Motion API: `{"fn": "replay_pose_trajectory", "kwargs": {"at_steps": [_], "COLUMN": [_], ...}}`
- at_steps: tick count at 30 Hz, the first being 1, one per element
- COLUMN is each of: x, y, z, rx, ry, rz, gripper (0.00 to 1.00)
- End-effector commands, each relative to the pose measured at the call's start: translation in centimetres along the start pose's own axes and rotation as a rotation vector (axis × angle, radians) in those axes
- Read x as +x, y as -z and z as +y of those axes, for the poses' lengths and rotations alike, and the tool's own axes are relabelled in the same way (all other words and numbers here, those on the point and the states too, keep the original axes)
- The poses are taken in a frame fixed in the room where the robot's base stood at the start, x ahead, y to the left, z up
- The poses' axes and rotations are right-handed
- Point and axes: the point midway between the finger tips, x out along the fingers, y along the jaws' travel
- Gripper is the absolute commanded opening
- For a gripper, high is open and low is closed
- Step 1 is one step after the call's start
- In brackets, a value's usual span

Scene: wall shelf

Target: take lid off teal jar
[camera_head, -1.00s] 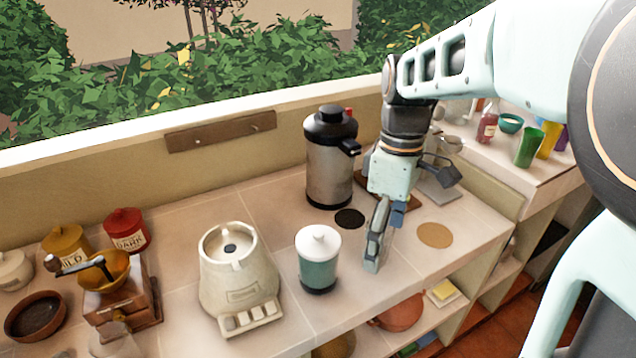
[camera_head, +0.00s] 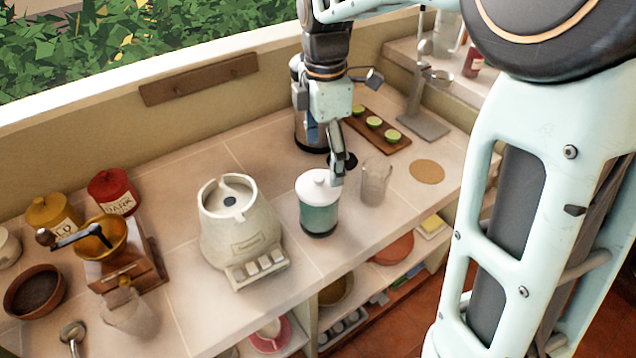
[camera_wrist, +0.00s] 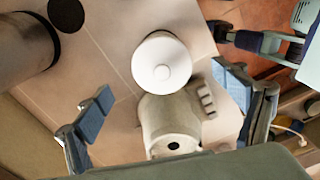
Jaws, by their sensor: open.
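The teal jar (camera_head: 319,220) stands upright on the counter, with its white lid (camera_head: 317,186) on top. In the wrist view the round lid (camera_wrist: 161,62) with its small centre knob shows from above and hides most of the jar. My gripper (camera_head: 341,178) is above the counter at the lid's right rear in the head view. In the wrist view my gripper (camera_wrist: 166,101) is open, with blue-padded fingers wide apart and nothing between them at the tips. The lid lies beyond the fingertips. Whether a finger touches the lid cannot be told.
A cream grinder or scale (camera_head: 240,225) stands left of the jar. A clear glass (camera_head: 374,182) stands close on its right. A metal urn (camera_head: 308,135) is behind my gripper. The counter's front edge is near the jar.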

Motion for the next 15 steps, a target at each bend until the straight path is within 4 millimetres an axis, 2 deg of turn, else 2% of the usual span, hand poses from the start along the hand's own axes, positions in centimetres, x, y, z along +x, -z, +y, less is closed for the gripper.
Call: {"fn": "replay_pose_trajectory", "kwargs": {"at_steps": [5, 12, 15], "x": [1.4, 4.8, 5.6], "y": [0.1, 0.5, 0.5], "z": [-0.1, -0.1, -0.1], "rx": [0.0, 0.0, 0.001], "ry": [0.003, 0.002, 0.001], "rz": [0.0, 0.0, 0.0], "gripper": [0.89, 0.89, 0.89]}}
